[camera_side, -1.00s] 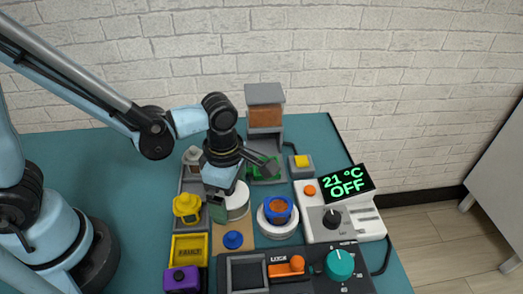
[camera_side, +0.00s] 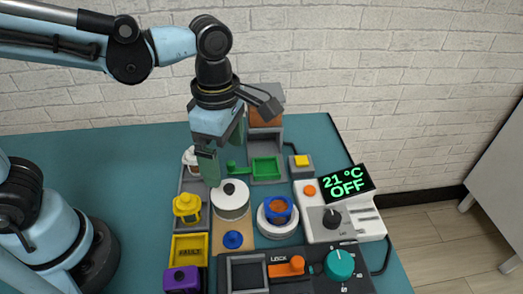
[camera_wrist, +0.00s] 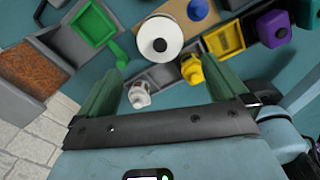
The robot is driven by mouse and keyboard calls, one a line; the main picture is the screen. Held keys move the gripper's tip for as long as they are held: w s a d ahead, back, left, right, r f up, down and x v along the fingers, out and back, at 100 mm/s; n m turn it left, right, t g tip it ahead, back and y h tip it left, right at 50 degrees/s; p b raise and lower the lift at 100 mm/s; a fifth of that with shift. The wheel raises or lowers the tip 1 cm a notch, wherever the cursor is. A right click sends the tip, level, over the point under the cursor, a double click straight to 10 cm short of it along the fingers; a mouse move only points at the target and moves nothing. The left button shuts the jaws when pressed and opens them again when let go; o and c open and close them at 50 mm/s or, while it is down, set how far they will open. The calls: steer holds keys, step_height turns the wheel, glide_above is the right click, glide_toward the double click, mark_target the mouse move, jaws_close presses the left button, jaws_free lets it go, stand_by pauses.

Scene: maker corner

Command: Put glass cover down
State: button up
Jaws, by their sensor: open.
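A round white cover (camera_side: 232,206) with a black knob on top sits upright in the middle of the work area, on or beside a tan board (camera_side: 220,240). I take it for the glass cover, though it looks opaque. It also shows in the wrist view (camera_wrist: 172,52), beyond my fingertips. My gripper (camera_side: 222,166) is above and slightly left of the cover, pointing down. In the wrist view my green fingers (camera_wrist: 165,78) are spread apart with nothing between them. The cover is clear of both fingers.
A grey rack with a yellow part (camera_side: 187,208) stands left of the cover. A blue-rimmed cup (camera_side: 278,210) stands right. A dispenser with a green tray (camera_side: 265,169) is behind. A heater unit (camera_side: 360,222) reads 21 °C OFF. A control panel (camera_side: 315,284) lies in front.

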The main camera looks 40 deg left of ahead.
steer(key=a+m+t, duration=0.3)
steer(key=a+m, duration=0.3)
steer(key=m, duration=0.5)
steer(key=a+r+m+t, duration=0.1)
steer(key=a+m+t, duration=0.3)
steer(key=m, duration=0.7)
steer(key=a, duration=0.2)
steer(key=shift+w+a, duration=0.3)
steer(key=shift+a, duration=0.05)
